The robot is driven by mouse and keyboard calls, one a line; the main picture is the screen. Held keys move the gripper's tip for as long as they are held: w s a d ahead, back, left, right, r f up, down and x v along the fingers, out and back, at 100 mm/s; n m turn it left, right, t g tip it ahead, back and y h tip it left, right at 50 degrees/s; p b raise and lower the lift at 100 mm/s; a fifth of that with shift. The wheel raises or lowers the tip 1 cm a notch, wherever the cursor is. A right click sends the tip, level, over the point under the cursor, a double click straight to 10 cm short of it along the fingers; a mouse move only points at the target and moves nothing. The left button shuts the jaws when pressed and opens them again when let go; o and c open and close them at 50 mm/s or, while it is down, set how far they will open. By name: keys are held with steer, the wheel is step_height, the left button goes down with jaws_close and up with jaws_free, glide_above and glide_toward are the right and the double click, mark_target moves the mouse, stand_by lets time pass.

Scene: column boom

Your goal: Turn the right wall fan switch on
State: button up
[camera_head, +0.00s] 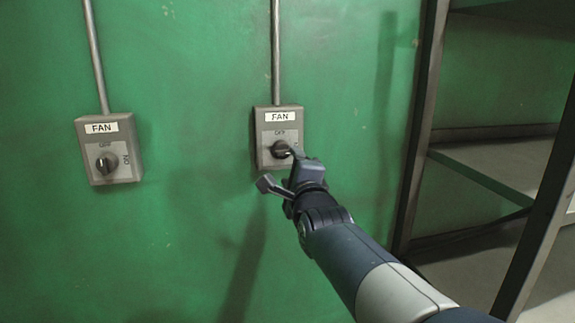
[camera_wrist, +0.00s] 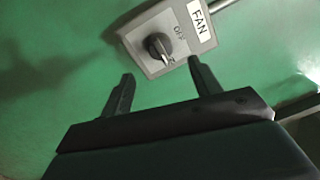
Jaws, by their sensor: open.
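The right fan switch (camera_head: 265,157) is a grey box on the green wall with a white FAN label, an OFF mark above its knob and a dark round knob (camera_head: 281,149). It also shows in the wrist view (camera_wrist: 141,40), with its knob (camera_wrist: 157,46) just beyond and between my fingertips. My gripper (camera_head: 295,155) is at the lower right of the knob in the head view. In the wrist view my gripper (camera_wrist: 160,69) has its fingers spread and empty. The ON mark is mostly hidden in the head view. I cannot tell the knob's exact setting.
A second, similar fan switch (camera_head: 93,131) is on the wall to the left, with OFF and ON marks. Conduits rise from both boxes. A metal shelf rack (camera_head: 420,130) stands close on the right. The wall between the switches is clear.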

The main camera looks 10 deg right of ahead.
mark_target(284, 154)
steer(key=shift+s+f, duration=0.15)
steer(key=shift+s, duration=1.2)
steer(key=shift+w, duration=0.15)
steer(key=w, duration=0.3)
steer(key=w+p, duration=0.1)
steer(key=w, duration=0.6)
steer(key=shift+w+r+p, duration=0.3)
steer(key=shift+r, duration=0.05)
steer(key=shift+s, duration=0.15)
